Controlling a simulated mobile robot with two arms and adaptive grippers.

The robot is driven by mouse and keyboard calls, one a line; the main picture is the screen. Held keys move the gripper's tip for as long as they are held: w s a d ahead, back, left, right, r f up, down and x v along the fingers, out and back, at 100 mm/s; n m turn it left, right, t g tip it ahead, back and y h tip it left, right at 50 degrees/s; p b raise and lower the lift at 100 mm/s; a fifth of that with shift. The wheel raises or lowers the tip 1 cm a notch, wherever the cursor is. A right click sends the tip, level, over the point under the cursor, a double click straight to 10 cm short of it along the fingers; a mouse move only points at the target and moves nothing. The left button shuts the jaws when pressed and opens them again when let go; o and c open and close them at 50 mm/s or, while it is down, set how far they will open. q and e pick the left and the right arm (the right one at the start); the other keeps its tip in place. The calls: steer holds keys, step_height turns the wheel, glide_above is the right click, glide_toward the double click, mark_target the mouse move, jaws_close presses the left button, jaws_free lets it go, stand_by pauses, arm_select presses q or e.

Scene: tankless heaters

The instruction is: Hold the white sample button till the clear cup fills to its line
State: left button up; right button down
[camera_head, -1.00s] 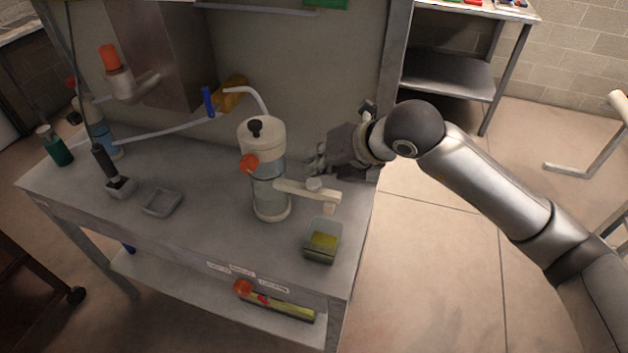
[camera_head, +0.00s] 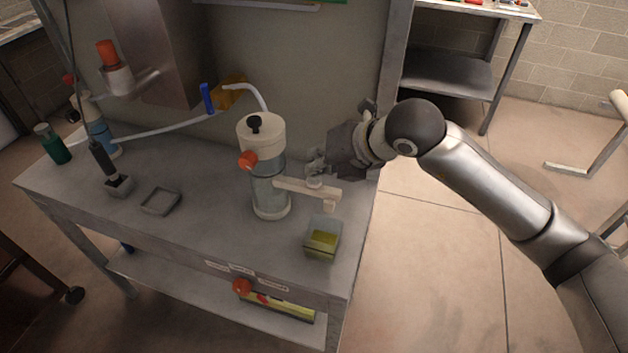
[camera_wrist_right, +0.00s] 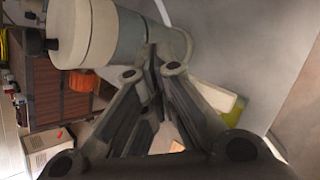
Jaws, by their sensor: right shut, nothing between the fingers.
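The white sample button (camera_head: 314,183) sits on top of the pale spout arm (camera_head: 292,185) that sticks out right from the clear-bodied canister (camera_head: 268,180). My right gripper (camera_head: 316,168) is shut and empty, its fingertips right at the button; I cannot tell if they touch or press it. The clear cup (camera_head: 322,247) stands on the bench below the spout end, with yellow-green content low inside; its fill line is too small to make out. In the right wrist view my fingers (camera_wrist_right: 155,60) meet beside the canister (camera_wrist_right: 95,32), hiding the button. My left gripper is not in view.
The bench (camera_head: 200,220) also holds a small empty grey tray (camera_head: 161,201), a black-handled tool in a holder (camera_head: 118,186) and a green bottle (camera_head: 53,143). A white hose (camera_head: 150,130) runs behind. An orange-ended yellow tube (camera_head: 275,302) lies on the shelf below.

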steer(key=shift+f+b, duration=0.65)
steer(key=shift+f, duration=0.05)
stand_by(0.8)
steer(key=shift+r, duration=0.15)
stand_by(2.4)
steer(key=shift+r+p, duration=0.45)
steer(key=shift+r, duration=0.4)
steer(key=shift+r+p, duration=1.3)
steer(key=shift+r, duration=1.25)
